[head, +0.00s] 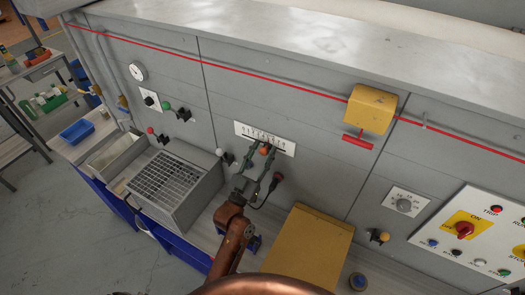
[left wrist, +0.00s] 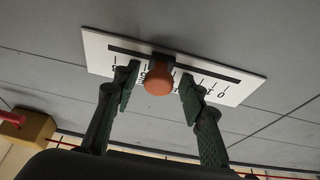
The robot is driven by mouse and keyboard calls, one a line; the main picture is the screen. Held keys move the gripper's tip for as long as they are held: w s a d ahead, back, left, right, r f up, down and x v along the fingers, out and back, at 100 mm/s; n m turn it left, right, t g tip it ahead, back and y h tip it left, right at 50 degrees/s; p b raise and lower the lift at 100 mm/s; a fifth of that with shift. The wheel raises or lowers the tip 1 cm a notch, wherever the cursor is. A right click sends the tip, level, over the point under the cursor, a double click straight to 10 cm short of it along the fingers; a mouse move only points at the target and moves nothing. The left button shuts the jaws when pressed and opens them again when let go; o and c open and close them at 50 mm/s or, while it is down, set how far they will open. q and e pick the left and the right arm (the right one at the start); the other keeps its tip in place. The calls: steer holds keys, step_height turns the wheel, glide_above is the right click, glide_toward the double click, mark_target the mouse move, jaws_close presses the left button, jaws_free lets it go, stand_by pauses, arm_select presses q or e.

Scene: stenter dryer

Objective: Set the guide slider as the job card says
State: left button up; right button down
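The guide slider has an orange round knob (head: 264,151) on a white scale plate (head: 284,146) fixed to the grey machine wall. The left wrist view shows the knob (left wrist: 158,82), the plate's black slot and its tick marks (left wrist: 250,88); the plate appears upside down there, and its numbers are too small to read surely. My left gripper (head: 260,157) is open at the plate, one green finger on each side of the knob. A gap shows on both sides in the left wrist view (left wrist: 160,92). My right gripper is out of view. I cannot make out a job card.
A yellow hooked block with a red handle (head: 369,110) is right of the plate. A control panel (head: 480,240) is at far right.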

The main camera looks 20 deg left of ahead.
arm_select(q)
steer(key=v, duration=1.2)
stand_by(0.3)
